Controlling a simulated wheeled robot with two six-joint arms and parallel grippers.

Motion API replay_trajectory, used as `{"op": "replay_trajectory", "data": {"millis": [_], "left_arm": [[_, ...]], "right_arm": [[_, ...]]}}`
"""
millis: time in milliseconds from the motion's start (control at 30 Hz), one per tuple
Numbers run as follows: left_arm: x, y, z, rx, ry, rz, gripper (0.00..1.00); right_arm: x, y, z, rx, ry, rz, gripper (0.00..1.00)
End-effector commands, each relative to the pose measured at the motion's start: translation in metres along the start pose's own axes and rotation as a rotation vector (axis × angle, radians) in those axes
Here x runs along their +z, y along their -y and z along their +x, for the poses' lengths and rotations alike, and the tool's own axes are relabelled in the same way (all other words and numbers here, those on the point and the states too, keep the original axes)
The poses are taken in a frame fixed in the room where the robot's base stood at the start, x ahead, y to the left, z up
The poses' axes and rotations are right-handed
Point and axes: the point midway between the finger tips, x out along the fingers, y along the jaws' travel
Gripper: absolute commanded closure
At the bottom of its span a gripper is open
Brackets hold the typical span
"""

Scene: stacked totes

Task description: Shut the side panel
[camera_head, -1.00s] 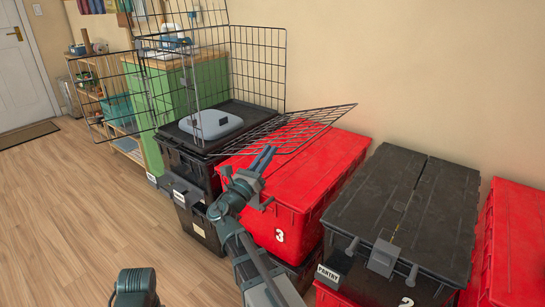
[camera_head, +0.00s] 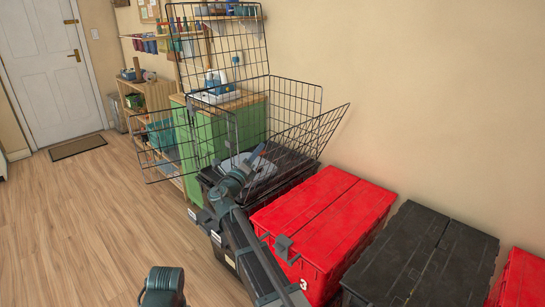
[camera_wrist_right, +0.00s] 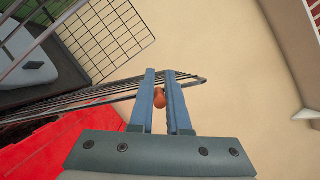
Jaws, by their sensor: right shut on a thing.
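The side panel (camera_head: 314,133) is a dark wire grid on the right side of a wire cage (camera_head: 296,88). It leans outward from the cage, tilted up towards the red tote and neither flat nor upright. My right gripper (camera_head: 260,152) is beside the panel's near end. In the right wrist view, my right gripper (camera_wrist_right: 161,76) is shut with the panel's wire edge (camera_wrist_right: 115,91) between its fingers. A small orange round thing (camera_wrist_right: 159,98) shows between the fingers; I cannot tell what it is. My left gripper is not in view.
The cage stands on black stacked totes (camera_head: 290,165), with a grey pad inside. A red tote (camera_head: 325,205) and a black tote (camera_head: 425,255) stand to the right along the wall. Another wire panel (camera_head: 165,158) swings out left.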

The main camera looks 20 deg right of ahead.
Motion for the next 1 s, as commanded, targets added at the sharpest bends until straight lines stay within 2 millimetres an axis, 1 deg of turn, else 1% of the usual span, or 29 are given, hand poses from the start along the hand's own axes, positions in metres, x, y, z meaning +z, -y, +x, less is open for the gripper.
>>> {"op": "replay_trajectory", "data": {"millis": [33, 100, 200, 400, 633, 1000], "left_arm": [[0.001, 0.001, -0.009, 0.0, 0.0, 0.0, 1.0], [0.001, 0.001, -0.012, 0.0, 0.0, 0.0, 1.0], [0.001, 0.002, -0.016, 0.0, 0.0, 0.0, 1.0], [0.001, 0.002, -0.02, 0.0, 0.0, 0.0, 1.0], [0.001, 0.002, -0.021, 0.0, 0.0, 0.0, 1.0], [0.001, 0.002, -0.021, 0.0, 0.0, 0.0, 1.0]], "right_arm": [[0.017, -0.006, 0.011, 0.0, -0.002, 0.002, 1.0], [0.03, -0.013, 0.016, 0.001, -0.002, 0.003, 1.0], [0.046, -0.022, 0.022, 0.001, -0.002, 0.004, 1.0], [0.068, -0.038, 0.031, 0.002, -0.004, 0.006, 1.0], [0.079, -0.046, 0.034, 0.001, -0.006, 0.009, 1.0], [0.081, -0.048, 0.034, -0.001, -0.007, 0.01, 1.0]]}}
